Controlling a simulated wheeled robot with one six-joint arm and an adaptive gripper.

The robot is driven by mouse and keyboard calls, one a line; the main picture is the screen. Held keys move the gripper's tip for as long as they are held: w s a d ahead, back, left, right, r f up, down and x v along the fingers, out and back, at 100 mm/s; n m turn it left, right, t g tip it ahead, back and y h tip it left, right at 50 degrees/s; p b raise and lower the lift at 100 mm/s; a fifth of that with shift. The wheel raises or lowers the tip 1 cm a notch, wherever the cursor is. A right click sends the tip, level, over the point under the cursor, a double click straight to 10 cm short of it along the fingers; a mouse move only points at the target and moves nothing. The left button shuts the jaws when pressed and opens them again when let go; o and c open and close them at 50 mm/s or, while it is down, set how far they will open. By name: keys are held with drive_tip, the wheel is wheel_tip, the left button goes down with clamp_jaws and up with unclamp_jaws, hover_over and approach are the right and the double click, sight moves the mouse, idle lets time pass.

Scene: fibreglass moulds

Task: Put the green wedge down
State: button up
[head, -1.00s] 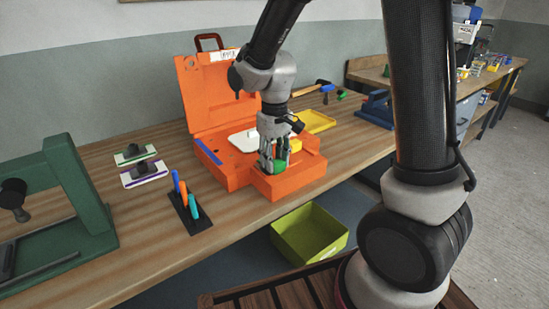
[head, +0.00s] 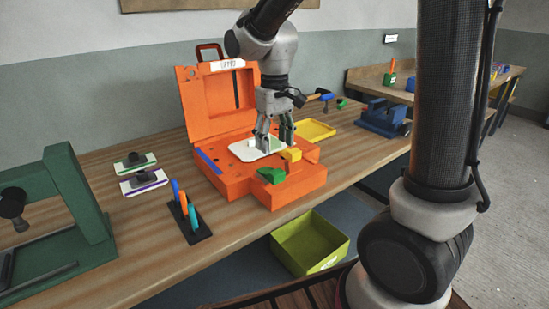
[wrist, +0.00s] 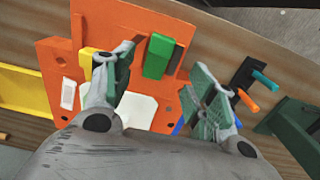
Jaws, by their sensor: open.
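The green wedge (head: 271,175) rests on the front part of the open orange case (head: 257,193), left of a yellow block (head: 291,155). In the wrist view the green wedge (wrist: 158,56) lies on the orange surface, beyond and between the fingers and touched by neither. My gripper (head: 274,145) is open and empty, above the case behind the wedge, over a white piece (head: 246,150). In the wrist view my gripper (wrist: 160,85) shows its two fingers wide apart.
A yellow tray (head: 316,130) and a blue vise-like tool (head: 382,117) stand to the right. A black pen holder (head: 193,222), two brushes (head: 143,181) and a green frame (head: 75,215) are on the left. A lime bin (head: 310,243) sits below the table edge.

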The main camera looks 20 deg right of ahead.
drive_tip(key=s+d+r+m+t, duration=0.2)
drive_tip(key=s+d+r, duration=0.7)
drive_tip(key=s+d, duration=0.1)
drive_tip(key=s+d+m+t, duration=0.1)
drive_tip(key=s+d+t, duration=0.1)
drive_tip(key=s+d, duration=0.3)
drive_tip(key=s, duration=0.4)
drive_tip(key=shift+f+m, duration=0.3)
drive_tip(key=shift+f, duration=0.05)
